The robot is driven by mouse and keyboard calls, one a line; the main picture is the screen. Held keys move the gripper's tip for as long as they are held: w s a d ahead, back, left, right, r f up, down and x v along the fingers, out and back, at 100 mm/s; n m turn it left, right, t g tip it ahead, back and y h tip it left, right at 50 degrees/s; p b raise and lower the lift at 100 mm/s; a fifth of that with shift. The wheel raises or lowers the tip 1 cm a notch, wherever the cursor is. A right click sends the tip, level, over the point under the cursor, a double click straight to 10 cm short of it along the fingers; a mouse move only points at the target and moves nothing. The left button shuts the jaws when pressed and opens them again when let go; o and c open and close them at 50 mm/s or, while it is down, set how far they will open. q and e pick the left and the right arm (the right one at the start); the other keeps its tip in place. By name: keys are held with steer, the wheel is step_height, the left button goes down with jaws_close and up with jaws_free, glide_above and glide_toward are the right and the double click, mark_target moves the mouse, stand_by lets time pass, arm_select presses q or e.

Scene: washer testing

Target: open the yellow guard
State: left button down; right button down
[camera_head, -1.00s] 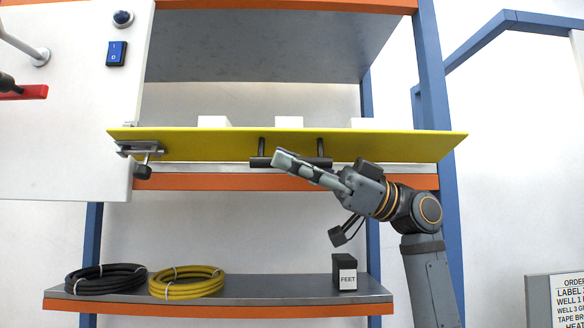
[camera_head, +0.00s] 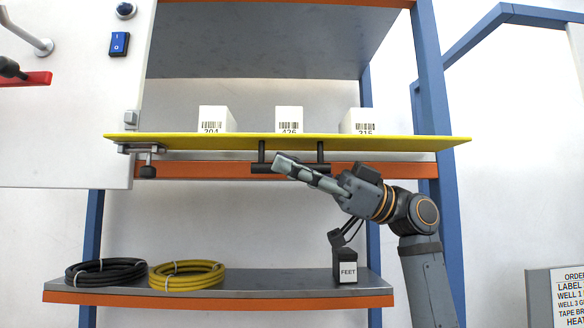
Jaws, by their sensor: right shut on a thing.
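The yellow guard (camera_head: 400,143) is a long flat panel seen almost edge-on, lying about level across the shelf rack. A hinge (camera_head: 148,149) joins or sits at its left end by the white panel. A dark bar handle (camera_head: 262,168) hangs below the guard on two posts. My right gripper (camera_head: 283,165) comes from the right and is shut on the handle near its middle.
White boxes numbered 204 (camera_head: 213,118), 426 (camera_head: 289,118) and 216 (camera_head: 358,120) show behind the guard's top edge. A black hose coil (camera_head: 105,273), a yellow hose coil (camera_head: 188,275) and a FEET box (camera_head: 347,272) sit on the lower shelf (camera_head: 240,286). A white panel (camera_head: 60,110) with a blue switch (camera_head: 119,44) stands at left.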

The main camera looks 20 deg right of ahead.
steer(key=c, duration=1.3)
jaws_free()
steer(key=v, duration=1.2)
